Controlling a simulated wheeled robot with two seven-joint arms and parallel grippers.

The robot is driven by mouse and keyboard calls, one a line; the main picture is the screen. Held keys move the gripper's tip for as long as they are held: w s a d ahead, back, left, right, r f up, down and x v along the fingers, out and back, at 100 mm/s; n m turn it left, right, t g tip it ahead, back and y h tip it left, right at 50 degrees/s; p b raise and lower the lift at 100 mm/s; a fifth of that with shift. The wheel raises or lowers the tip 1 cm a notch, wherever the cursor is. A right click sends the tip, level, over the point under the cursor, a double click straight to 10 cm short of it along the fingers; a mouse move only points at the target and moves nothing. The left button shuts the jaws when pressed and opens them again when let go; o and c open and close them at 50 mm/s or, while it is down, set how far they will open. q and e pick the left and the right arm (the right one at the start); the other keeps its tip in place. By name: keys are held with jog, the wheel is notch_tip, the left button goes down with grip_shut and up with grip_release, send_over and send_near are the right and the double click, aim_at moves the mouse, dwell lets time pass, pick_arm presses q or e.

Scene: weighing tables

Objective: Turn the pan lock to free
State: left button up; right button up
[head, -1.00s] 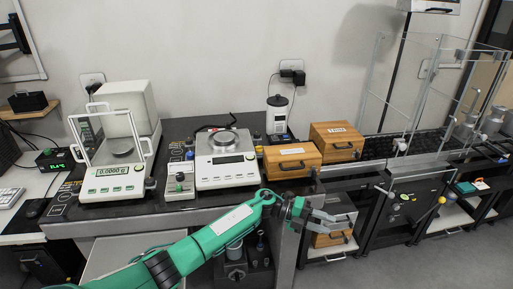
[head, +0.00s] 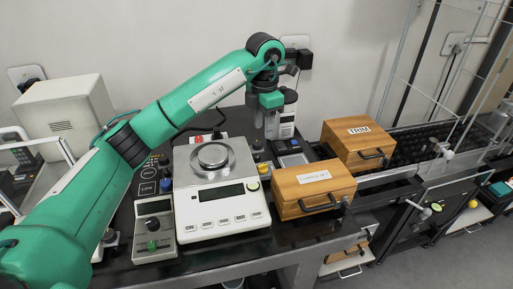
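A white balance (head: 222,200) with a round metal pan (head: 213,156) stands in the middle of the dark table. A small grey box (head: 155,228) with a display and a green knob (head: 152,246) stands at its left. Small knobs, one of them yellow (head: 263,168), sit just right of the balance. I cannot tell which part is the pan lock. My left gripper (head: 268,130) points down behind and right of the pan, above the table's back part. Its fingers look apart, with nothing seen between them. My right gripper is not in view.
Two wooden boxes, one plain-labelled (head: 311,190) and one marked TRIM (head: 358,146), stand at the right. A white device (head: 287,115) stands close behind my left gripper. Another balance is partly hidden by my arm at left. The table's front strip is clear.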

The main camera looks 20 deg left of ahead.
aim_at(263, 164)
pick_arm(q)
notch_tip(263, 164, down, 14)
jog(key=shift+r+p, duration=0.2)
jog(key=shift+p, duration=0.25)
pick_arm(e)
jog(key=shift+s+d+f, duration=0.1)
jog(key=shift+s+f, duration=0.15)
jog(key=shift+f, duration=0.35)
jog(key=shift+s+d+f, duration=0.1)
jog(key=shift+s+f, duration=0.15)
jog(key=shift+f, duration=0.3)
